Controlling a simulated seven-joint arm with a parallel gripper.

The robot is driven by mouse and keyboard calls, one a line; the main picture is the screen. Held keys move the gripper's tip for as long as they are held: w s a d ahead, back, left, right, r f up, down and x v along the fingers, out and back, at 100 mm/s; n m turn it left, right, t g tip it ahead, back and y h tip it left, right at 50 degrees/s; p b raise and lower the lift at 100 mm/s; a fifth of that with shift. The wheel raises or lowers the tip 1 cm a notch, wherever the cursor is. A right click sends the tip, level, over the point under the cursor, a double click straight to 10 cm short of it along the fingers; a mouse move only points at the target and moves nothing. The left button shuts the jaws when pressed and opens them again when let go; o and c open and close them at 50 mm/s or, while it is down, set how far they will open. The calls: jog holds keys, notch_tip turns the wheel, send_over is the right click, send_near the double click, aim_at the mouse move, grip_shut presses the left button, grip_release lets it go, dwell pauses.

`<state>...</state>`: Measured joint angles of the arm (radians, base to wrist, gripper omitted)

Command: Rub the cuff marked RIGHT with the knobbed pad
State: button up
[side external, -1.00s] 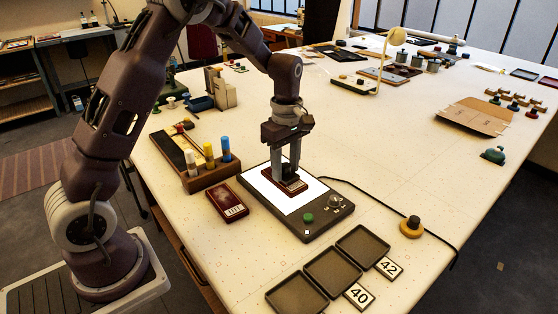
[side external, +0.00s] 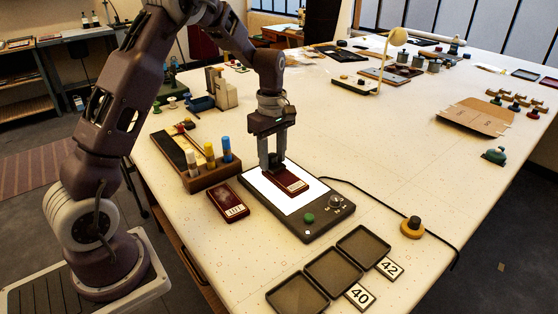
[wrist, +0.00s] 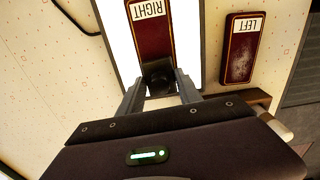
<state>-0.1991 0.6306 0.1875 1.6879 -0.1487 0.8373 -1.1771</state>
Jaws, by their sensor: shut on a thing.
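The dark red cuff marked RIGHT (side external: 293,184) lies flat on the bright white panel of a dark light box (side external: 318,219). In the wrist view its white RIGHT label (wrist: 148,10) is at the far end. My gripper (side external: 272,165) is shut on the dark knobbed pad (wrist: 158,78) over the cuff's other end. The pad appears to be down on the cuff; its underside and exact contact are hidden. The matching cuff marked LEFT (wrist: 242,50) lies on the table beside the box, and shows in the side view (side external: 229,202).
A wooden rack (side external: 207,174) with several coloured bottles stands left of the light box. Shallow dark trays (side external: 333,270) with number cards are at the front. A yellow round piece with a black knob (side external: 412,226) sits by the black cable on the right.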

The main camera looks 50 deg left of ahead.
jog(key=shift+r, duration=4.05)
jog(key=shift+a, duration=0.1)
